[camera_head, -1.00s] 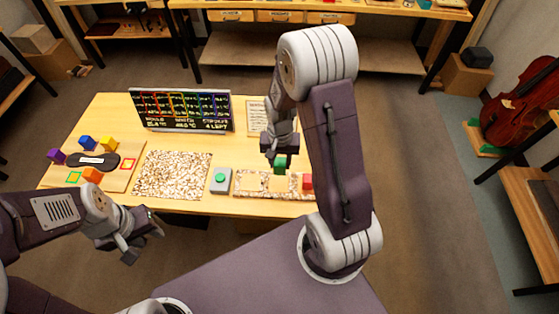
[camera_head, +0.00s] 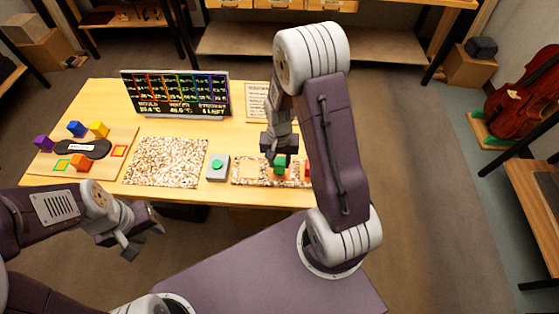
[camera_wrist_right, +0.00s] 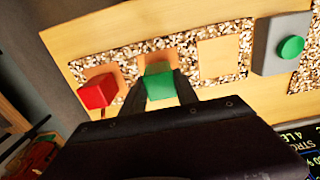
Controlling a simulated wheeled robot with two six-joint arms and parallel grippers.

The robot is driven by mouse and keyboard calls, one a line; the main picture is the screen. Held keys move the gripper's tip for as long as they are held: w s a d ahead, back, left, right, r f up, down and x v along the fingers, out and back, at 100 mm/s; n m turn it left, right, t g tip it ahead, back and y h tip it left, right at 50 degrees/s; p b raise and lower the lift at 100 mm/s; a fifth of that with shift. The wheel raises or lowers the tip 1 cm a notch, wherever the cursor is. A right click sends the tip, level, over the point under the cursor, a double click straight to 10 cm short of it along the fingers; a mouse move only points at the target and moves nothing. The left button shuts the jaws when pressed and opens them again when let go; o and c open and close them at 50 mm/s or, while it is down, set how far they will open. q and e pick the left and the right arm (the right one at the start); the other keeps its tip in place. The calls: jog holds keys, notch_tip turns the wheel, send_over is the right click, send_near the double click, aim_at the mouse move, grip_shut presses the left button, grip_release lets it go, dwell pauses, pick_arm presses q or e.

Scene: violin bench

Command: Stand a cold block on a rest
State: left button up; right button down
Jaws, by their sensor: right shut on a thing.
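My right gripper (camera_head: 280,153) is shut on the green block (camera_head: 280,168). The right wrist view also shows the green block (camera_wrist_right: 158,82) between the two dark fingers, at the middle pad of the speckled strip (camera_wrist_right: 207,92). I cannot tell whether the block touches the pad. A red block (camera_wrist_right: 96,94) is on the neighbouring pad; the arm partly hides it in the head view. The strip's third pad (camera_wrist_right: 222,58) is bare. My left gripper (camera_head: 138,237) is open and empty, in front of the table's near edge.
A grey box with a green button (camera_head: 217,167) stands left of the strip, then a speckled mat (camera_head: 165,162). Purple, blue, yellow and orange (camera_head: 80,162) blocks are on a board around a dark pad (camera_head: 82,149). A display board (camera_head: 176,94) stands behind.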

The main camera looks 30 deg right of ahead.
aim_at(280, 161)
jog(key=shift+f+b, duration=0.35)
jog(key=shift+f, duration=0.2)
jog(key=c, duration=0.9)
grip_release()
jog(key=shift+o, duration=0.2)
jog(key=shift+r, duration=0.1)
notch_tip(280, 161, up, 9)
